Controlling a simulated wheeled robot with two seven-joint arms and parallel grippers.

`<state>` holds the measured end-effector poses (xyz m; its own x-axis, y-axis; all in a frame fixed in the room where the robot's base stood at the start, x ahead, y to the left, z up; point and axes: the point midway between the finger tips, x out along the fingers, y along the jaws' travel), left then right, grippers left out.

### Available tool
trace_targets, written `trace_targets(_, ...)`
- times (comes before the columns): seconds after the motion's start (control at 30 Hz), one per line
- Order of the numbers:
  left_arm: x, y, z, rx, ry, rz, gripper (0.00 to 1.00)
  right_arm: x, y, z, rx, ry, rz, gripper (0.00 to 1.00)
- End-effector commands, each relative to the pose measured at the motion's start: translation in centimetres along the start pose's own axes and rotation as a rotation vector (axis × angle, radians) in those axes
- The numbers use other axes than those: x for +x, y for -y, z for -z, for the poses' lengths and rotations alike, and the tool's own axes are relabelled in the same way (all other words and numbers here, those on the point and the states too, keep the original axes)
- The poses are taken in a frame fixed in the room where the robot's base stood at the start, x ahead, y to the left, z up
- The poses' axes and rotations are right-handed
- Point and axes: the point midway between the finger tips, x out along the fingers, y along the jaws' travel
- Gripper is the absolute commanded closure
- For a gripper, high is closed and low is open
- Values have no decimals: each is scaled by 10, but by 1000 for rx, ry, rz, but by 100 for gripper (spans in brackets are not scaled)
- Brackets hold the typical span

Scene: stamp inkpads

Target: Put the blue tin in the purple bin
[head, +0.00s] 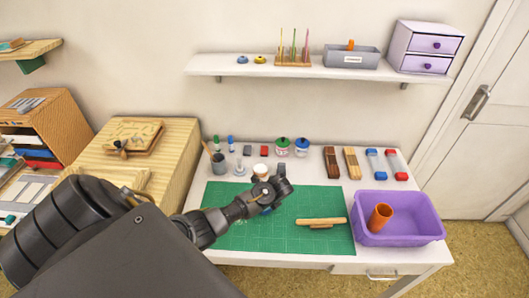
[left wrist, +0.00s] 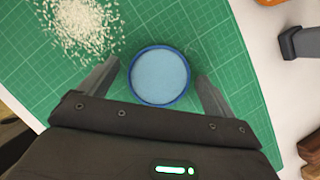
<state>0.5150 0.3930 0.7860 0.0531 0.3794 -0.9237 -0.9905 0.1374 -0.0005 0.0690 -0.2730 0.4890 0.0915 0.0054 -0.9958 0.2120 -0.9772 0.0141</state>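The blue tin (left wrist: 160,76) is a round tin with a dark blue rim and light blue top, flat on the green mat. My left gripper (left wrist: 160,78) is open, with one finger on each side of the tin and gaps at both sides. In the head view my left gripper (head: 275,186) is over the mat, and a sliver of the tin (head: 266,211) shows beneath it; the rest is hidden. The purple bin (head: 400,239) stands at the right front of the table, with an orange cylinder (head: 380,217) leaning inside. My right gripper is not in view.
Pale grains (left wrist: 82,28) lie in a pile on the green mat (head: 313,238) near the tin. A wooden piece (head: 320,222) lies between the tin and the bin. Jars, stamps and a grey cup (head: 218,164) line the back. A shelf (head: 220,66) hangs above.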

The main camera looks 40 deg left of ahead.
Motion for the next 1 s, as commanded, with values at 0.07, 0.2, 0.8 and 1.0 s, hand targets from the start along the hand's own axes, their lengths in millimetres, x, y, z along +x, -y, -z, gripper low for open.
trace_targets(0.07, 0, 0, 0, 0, 0, 0, 19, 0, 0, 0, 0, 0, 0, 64)
trace_targets(0.2, 0, 0, 0, 0, 0, 0, 37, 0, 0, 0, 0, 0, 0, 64)
trace_targets(0.8, -16, 1, -6, -1, -1, 4, 71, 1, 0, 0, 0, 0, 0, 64)
trace_targets(1.0, -53, 1, -21, -2, 0, 5, 71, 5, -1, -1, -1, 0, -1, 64)
